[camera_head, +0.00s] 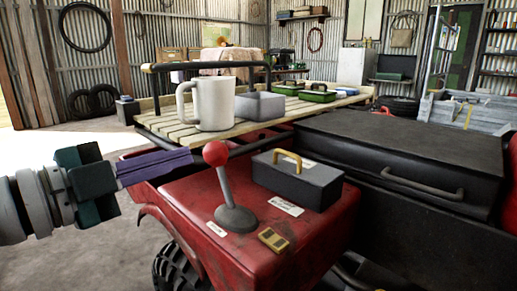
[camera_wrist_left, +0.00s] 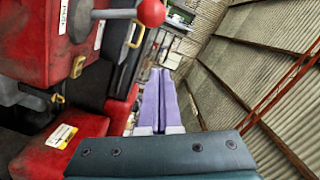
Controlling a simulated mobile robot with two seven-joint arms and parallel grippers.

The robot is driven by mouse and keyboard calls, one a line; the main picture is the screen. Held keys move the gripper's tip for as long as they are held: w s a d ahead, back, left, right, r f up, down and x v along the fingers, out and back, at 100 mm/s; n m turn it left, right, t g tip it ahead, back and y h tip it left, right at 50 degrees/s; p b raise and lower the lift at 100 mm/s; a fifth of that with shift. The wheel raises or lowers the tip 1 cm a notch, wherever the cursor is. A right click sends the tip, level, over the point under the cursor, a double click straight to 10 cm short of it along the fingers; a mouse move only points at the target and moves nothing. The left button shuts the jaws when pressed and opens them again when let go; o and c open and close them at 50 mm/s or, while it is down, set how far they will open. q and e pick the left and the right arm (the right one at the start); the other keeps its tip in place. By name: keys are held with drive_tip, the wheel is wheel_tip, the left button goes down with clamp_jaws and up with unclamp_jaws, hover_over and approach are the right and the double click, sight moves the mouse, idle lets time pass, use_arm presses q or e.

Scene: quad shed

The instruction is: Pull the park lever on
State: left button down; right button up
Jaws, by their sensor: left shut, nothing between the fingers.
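The park lever (camera_head: 226,187) stands on the red vehicle's body. It has a red ball knob (camera_head: 215,153), a grey shaft and a round grey base (camera_head: 235,218). It leans a little to the left in the head view. My left gripper (camera_head: 188,160) has purple fingers, shut and empty, just left of the knob. I cannot tell from the head view whether they touch it. In the left wrist view the knob (camera_wrist_left: 151,12) is at the top edge, beside the fingers (camera_wrist_left: 158,75), with a gap showing in the picture. My right gripper is not in view.
A black box with a yellow handle (camera_head: 297,183) sits right of the lever. Small white labels (camera_head: 285,204) and a yellow plate (camera_head: 273,240) lie around the base. Behind is a slatted rack (camera_head: 165,125) with a white mug (camera_head: 213,103) and grey tray (camera_head: 260,107). A large black case (camera_head: 400,150) is right.

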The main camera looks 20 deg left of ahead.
use_arm(q)
drive_tip(key=shift+v, duration=1.05)
